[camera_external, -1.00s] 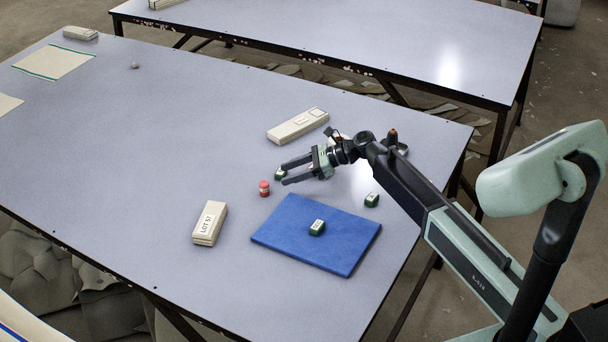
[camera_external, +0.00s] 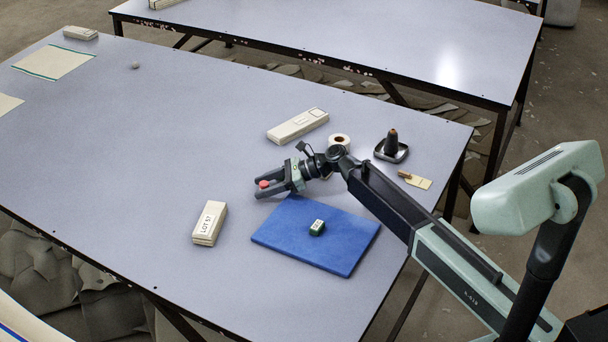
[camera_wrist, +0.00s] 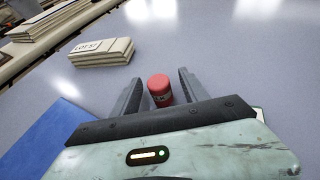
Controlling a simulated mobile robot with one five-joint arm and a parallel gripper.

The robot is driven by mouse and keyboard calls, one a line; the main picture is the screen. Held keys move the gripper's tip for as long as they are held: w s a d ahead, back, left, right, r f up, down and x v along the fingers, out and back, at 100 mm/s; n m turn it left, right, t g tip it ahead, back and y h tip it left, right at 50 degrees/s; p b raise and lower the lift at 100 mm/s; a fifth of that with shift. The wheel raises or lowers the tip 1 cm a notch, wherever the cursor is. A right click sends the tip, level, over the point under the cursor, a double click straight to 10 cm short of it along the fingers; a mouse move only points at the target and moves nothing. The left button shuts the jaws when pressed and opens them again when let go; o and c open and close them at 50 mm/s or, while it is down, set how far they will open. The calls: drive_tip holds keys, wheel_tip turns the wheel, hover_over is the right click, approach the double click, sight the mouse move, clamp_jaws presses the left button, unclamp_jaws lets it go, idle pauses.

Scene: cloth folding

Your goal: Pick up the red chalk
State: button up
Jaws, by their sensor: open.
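The red chalk (camera_external: 264,184) is a short red piece standing on the grey table, left of the blue mat's upper corner. My gripper (camera_external: 259,187) is open and low, with one finger on each side of the chalk. In the wrist view the chalk (camera_wrist: 159,85) stands upright between the two fingers (camera_wrist: 160,80). A gap shows between it and the left finger; the right finger is closer, and I cannot tell if it touches. The chalk's lower part is partly hidden by the gripper body.
The blue mat (camera_external: 285,238) bears a green block (camera_external: 317,228). A "LOT 57" box (camera_external: 209,223) stands left of it. A long beige box (camera_external: 298,125), tape roll (camera_external: 339,139), dark cone in a tray (camera_external: 391,145) and tag (camera_external: 418,182) lie behind. The table's left is mostly clear.

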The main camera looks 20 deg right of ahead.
sight(264, 183)
drive_tip(key=shift+r, duration=0.1)
clamp_jaws()
drive_tip(key=shift+r, duration=0.1)
drive_tip(key=shift+r+p, duration=0.65)
drive_tip(key=shift+p, duration=0.2)
wheel_tip(264, 183, up, 2)
drive_tip(key=shift+r+p, duration=0.1)
drive_tip(key=shift+p, duration=1)
drive_tip(key=s+d, duration=0.2)
drive_tip(key=s, duration=0.2)
drive_tip(key=s+d+r, duration=0.1)
drive_tip(key=s+d, duration=0.2)
drive_tip(key=s, duration=0.2)
drive_tip(key=s+d+p, duration=0.1)
drive_tip(key=s+d, duration=0.1)
drive_tip(key=s, duration=0.3)
drive_tip(key=shift+s+d+r, duration=0.15)
drive_tip(key=shift+s, duration=0.05)
